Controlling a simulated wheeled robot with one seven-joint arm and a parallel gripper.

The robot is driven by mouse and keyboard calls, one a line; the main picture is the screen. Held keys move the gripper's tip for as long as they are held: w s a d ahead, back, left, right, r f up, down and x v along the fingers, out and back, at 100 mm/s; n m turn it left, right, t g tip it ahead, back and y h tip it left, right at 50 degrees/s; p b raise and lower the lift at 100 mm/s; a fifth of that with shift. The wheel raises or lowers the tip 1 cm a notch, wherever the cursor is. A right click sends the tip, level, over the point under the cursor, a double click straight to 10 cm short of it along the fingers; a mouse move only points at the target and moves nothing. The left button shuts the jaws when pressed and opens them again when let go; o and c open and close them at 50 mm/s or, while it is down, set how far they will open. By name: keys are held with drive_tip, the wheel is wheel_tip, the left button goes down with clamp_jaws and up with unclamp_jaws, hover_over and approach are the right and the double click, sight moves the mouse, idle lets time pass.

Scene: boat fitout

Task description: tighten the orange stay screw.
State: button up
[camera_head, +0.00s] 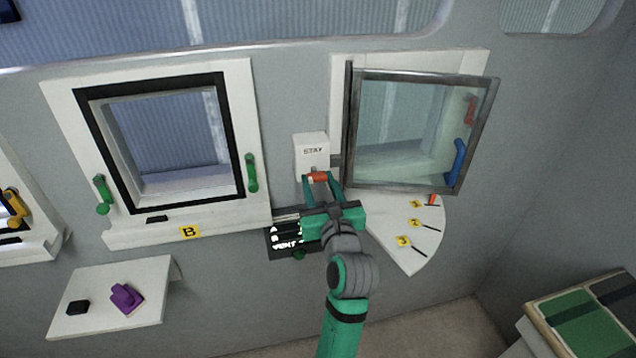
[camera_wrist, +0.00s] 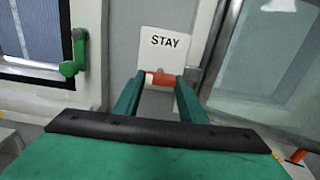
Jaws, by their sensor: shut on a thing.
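The orange stay screw (camera_head: 317,177) sits just below a white block marked STAY (camera_head: 311,149) on the wall. It also shows in the wrist view (camera_wrist: 160,79) as an orange cylinder with a pale left end. My gripper (camera_head: 319,179) is shut on the screw, one green finger on each side. In the wrist view, my gripper (camera_wrist: 160,82) reaches the screw from below. The fingers hide parts of the screw's two sides. I cannot tell how far the screw is turned.
An open glazed window (camera_head: 415,130) with a blue handle hangs close to the right. Below it is a white quarter-round plate (camera_head: 405,240) with numbered yellow labels. Window B (camera_head: 160,150) has green handles.

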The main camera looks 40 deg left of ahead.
drive_tip(key=shift+w+d+f, duration=0.1)
drive_tip(key=shift+d, duration=0.1)
drive_tip(key=o, duration=1.1)
drive_tip(key=shift+c, duration=0.2)
drive_tip(key=shift+a, duration=0.1)
drive_tip(key=v, duration=1.1)
drive_tip(key=shift+a, duration=0.1)
